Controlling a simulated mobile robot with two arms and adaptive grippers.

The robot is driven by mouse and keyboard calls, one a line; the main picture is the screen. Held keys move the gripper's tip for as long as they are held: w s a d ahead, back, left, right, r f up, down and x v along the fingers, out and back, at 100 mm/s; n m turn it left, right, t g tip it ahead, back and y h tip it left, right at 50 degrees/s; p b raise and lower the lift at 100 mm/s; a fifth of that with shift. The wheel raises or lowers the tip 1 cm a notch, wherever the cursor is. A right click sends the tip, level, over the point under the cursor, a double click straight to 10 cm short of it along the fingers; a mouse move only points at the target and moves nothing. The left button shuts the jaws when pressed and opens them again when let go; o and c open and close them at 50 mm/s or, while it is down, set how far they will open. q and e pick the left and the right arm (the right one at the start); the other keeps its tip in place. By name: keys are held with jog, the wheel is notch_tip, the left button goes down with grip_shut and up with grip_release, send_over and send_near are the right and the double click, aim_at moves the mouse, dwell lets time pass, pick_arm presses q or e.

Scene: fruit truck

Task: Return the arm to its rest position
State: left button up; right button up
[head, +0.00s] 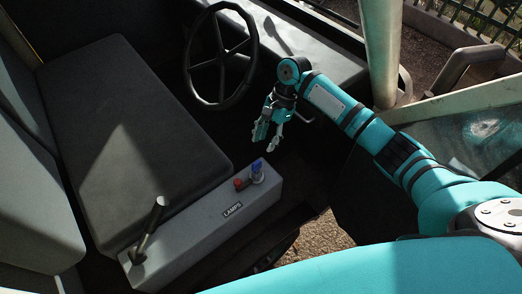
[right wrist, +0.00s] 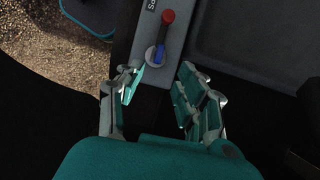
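My right arm (head: 345,108) reaches in from the right of the head view, over the cab. Its right gripper (head: 268,138) hangs fingers down, in front of the steering wheel and beyond the grey LAMPS box. In the right wrist view the right gripper (right wrist: 158,85) has its fingers apart with nothing between them. The box's red knob (right wrist: 168,17) and blue knob (right wrist: 160,52) show beyond the fingertips, apart from them. My left gripper is not in view.
The grey box (head: 205,232) carries a black lever (head: 149,230), a red knob (head: 240,184) and a blue knob (head: 257,167). A dark seat (head: 130,130) lies left. The steering wheel (head: 222,55) is behind the gripper. A pale post (head: 380,50) stands close behind my right arm.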

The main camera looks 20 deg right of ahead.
jog(key=shift+w+d+r, duration=0.1)
jog(key=shift+d+r, duration=0.1)
jog(key=shift+r, duration=0.45)
